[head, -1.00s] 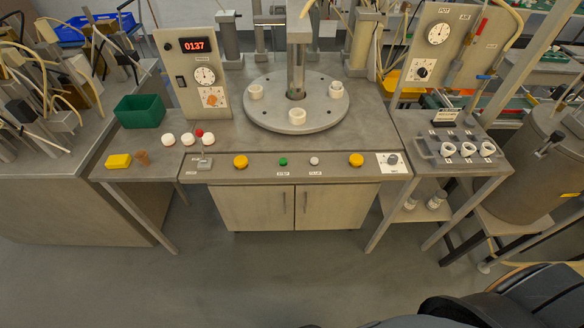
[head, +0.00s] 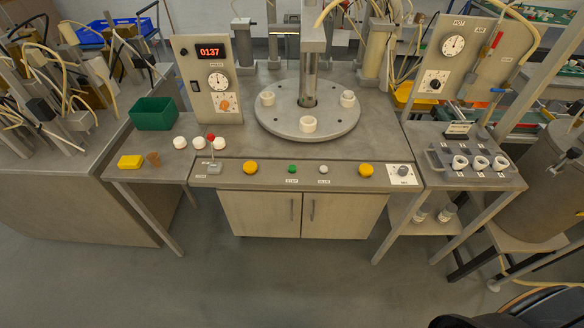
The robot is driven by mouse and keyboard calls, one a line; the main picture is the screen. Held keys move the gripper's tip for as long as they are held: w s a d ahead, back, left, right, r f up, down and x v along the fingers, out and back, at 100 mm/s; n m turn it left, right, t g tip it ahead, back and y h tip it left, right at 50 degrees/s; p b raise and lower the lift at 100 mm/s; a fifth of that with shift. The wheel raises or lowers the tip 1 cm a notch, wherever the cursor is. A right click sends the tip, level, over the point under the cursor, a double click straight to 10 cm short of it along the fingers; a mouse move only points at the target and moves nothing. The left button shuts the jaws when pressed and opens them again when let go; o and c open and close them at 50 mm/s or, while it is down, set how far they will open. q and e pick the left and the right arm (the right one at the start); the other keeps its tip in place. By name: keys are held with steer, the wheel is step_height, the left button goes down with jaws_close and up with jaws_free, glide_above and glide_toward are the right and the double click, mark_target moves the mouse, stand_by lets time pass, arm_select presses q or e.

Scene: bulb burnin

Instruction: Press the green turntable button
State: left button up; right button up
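The green button (head: 292,169) sits on the front strip of the workbench, left of a white button (head: 323,170) and between two larger yellow buttons (head: 250,167) (head: 365,169). A small label is below it, too small to read. The round grey turntable (head: 308,128) is behind it on the bench and carries white ring-shaped holders (head: 308,125). Neither of my grippers shows in the head view. Only a dark shape, likely part of my own body, is at the bottom right corner.
A tray with white cups (head: 460,162) is on the right side table. The floor in front is clear.

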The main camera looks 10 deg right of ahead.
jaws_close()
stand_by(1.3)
